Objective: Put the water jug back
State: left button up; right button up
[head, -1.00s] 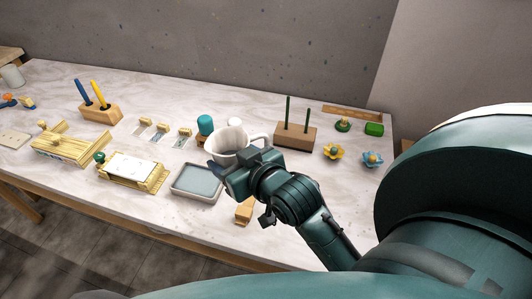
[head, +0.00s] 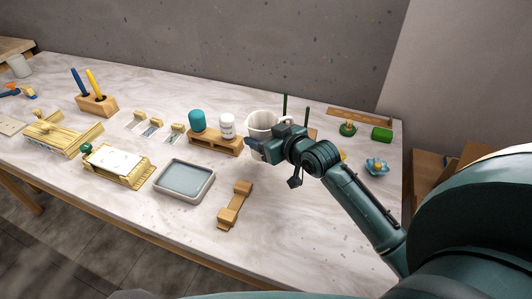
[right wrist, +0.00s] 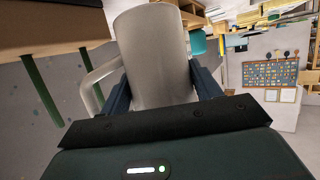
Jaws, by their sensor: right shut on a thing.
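The water jug is a white, handled vessel (head: 262,122) at the right end of a low wooden rack (head: 218,143) in the head view. My right gripper (head: 259,147) is shut on the jug's body, which also shows upright between the two fingers in the right wrist view (right wrist: 155,58). Its handle (right wrist: 98,85) points to the left there. My left gripper is not seen.
A grey tray (head: 184,182) of water and a small wooden stand (head: 235,204) lie in front of the rack. Green rods on a wooden block (head: 311,133) are close behind my right gripper. A blue flower-shaped piece (head: 376,167) lies right. The table's front right is clear.

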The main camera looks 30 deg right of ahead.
jog(key=shift+f, duration=2.3)
jog(key=o, duration=1.7)
jog(key=shift+f, duration=0.2)
jog(key=shift+r, duration=0.1)
jog(key=shift+s+r, duration=0.1)
jog(key=shift+s, duration=0.05)
jog(key=v, duration=1.1)
jog(key=shift+s+r, duration=0.15)
jog(key=shift+s, duration=0.15)
jog(key=shift+d, duration=0.1)
